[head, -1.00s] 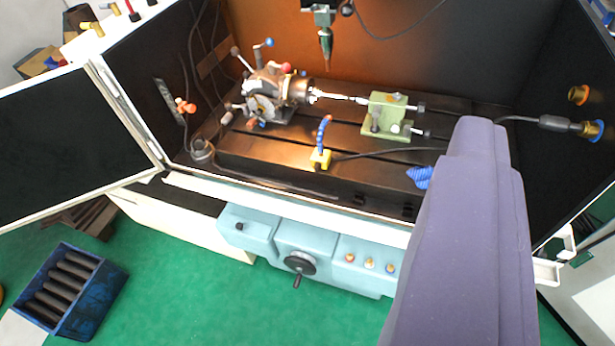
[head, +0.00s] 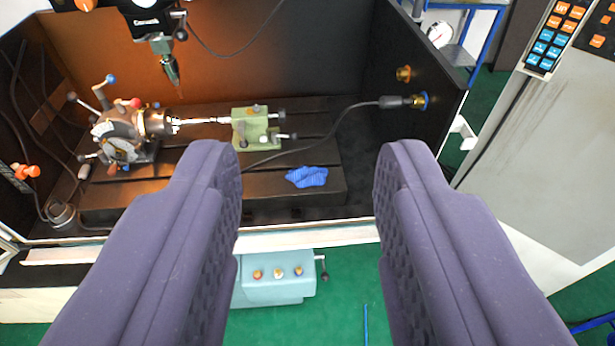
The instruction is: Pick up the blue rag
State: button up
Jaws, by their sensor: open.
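The blue rag (head: 307,177) lies crumpled on the right end of the dark slotted machine table (head: 325,157), inside the machine enclosure. My gripper (head: 307,160) is open and empty, with its two purple padded fingers wide apart. In the picture the rag shows between the fingertips, but it is farther off, beyond them. The whole rag is in clear view.
A green tailstock (head: 252,128) stands left of the rag, and an indexing chuck (head: 122,135) is farther left. A black cable (head: 335,127) runs behind the rag to the right wall. A spindle (head: 166,62) hangs above. The enclosure's front sill (head: 330,234) lies nearer.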

aim_at(302, 177)
jog(key=i+l+z, duration=0.1)
jog(key=i, duration=0.55)
jog(key=i+l+z, duration=0.1)
jog(key=i+l, duration=0.2)
jog(key=i, duration=0.4)
jog(key=i+l, duration=0.1)
jog(key=i, duration=0.55)
jog(key=z, duration=0.05)
